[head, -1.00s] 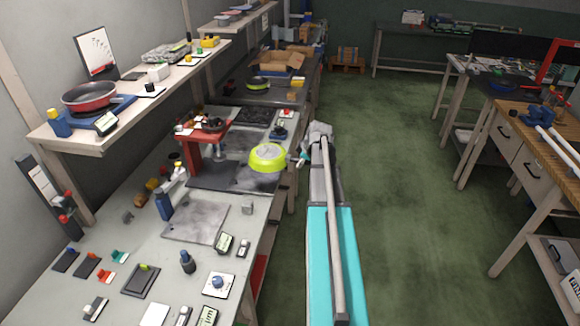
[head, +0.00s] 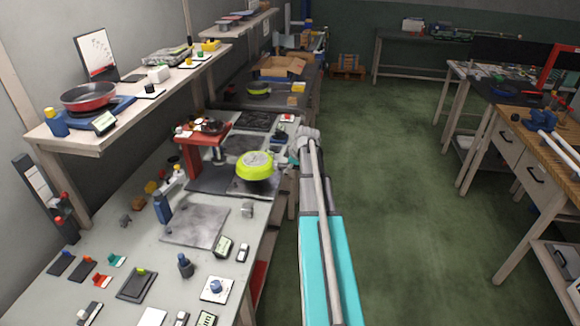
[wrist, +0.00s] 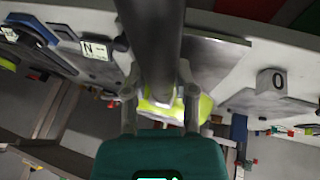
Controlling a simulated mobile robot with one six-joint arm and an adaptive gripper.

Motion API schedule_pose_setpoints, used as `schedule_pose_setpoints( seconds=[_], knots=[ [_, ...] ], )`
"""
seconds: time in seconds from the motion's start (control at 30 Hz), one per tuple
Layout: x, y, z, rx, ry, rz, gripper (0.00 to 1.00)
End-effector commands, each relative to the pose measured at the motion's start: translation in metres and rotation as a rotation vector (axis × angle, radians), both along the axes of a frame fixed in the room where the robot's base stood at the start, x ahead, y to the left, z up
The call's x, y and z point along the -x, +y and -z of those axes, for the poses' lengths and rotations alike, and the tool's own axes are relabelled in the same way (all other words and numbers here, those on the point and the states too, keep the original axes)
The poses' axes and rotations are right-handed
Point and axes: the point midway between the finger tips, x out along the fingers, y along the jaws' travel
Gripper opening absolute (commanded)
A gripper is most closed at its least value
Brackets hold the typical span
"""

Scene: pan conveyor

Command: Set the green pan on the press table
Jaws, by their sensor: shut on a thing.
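The green pan (head: 255,165), yellow-green with a pale grey round face, is held in the air by my gripper (head: 288,161), which reaches it from the right. In the head view it overlaps the dark plate beside the red press (head: 191,160); its height above the surface is hard to tell. In the wrist view my gripper (wrist: 161,92) is shut on the pan's dark handle (wrist: 155,45), with the pan's green rim (wrist: 205,108) showing beyond the fingers. The handle is mostly hidden in the head view.
A red pan (head: 88,95) sits on the shelf at left. A grey plate (head: 195,226) and several small switches and displays lie on the near bench (head: 115,225). The green floor to the right is open.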

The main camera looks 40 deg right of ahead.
Motion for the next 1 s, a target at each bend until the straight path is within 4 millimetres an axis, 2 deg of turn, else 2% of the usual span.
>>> schedule_pose_setpoints(
  seconds=[0.6,1.0],
  knots=[
    [0.000,-0.001,0.048,-0.001,-0.001,0.002,0.00],
    [0.001,-0.001,0.057,-0.001,-0.001,0.003,0.00]
  ],
)
